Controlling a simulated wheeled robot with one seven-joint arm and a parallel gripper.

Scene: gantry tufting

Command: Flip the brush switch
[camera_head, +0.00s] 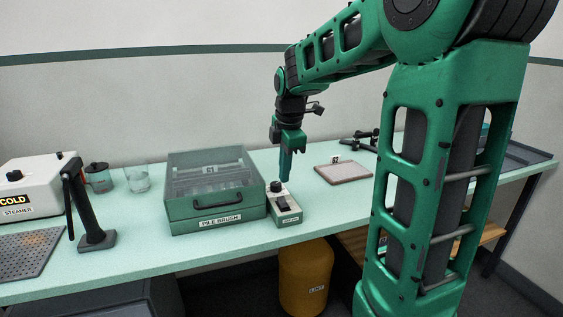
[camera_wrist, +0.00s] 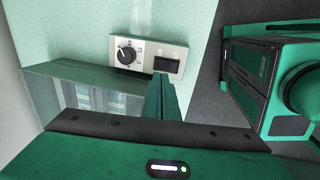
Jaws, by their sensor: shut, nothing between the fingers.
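The brush switch is a black rocker (camera_wrist: 167,65) on a small control box (camera_head: 285,208) with a pale top, standing on the table at the right side of the pile brush box (camera_head: 215,190). A round black dial (camera_wrist: 126,54) sits beside the rocker on the same panel. My gripper (camera_head: 286,178) points down with its fingers together and empty, above the control box. In the wrist view the shut fingers (camera_wrist: 161,92) appear just below the rocker; I cannot tell whether they touch it.
A steamer (camera_head: 32,190) marked COLD, a black stand (camera_head: 95,238), and glass vessels (camera_head: 137,178) are at the left. A framed pad (camera_head: 343,172) lies to the right. A yellow lint bin (camera_head: 305,278) stands below the table edge. The table front near the control box is clear.

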